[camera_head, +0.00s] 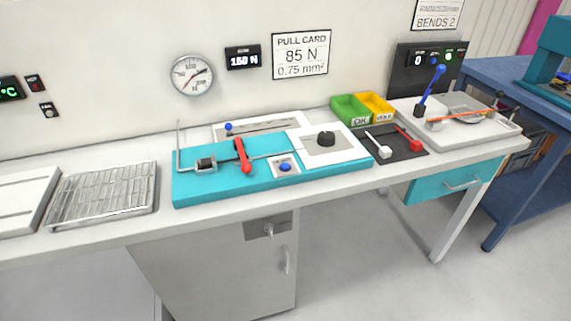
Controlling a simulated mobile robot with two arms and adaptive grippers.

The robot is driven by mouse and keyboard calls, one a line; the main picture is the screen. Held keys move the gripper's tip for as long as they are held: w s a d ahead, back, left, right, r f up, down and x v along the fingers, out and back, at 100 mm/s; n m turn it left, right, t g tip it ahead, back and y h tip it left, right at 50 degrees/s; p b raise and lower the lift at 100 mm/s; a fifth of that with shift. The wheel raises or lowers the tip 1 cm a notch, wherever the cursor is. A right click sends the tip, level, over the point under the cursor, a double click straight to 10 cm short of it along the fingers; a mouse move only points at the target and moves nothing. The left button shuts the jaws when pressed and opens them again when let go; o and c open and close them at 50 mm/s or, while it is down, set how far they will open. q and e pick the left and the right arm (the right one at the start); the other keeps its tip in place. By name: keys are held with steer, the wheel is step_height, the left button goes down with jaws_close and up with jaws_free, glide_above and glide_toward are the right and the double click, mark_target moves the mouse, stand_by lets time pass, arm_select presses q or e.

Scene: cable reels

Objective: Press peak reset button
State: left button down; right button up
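A round blue push button (285,167) sits on a small pale plate at the front edge of the turquoise pull-test fixture (215,190); the print on the plate is too small to read, so I cannot confirm it is the peak reset button. The force display (243,58) on the wall appears to read 150 N, beside a round dial gauge (191,75). Neither of my grippers is in view.
A wire rack (103,194) lies at the left of the bench. Green (350,110) and yellow (376,106) bins, a dark mat (388,143) with two tools, and a bend-test fixture (460,120) with a blue lever stand to the right. The bench's front strip is clear.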

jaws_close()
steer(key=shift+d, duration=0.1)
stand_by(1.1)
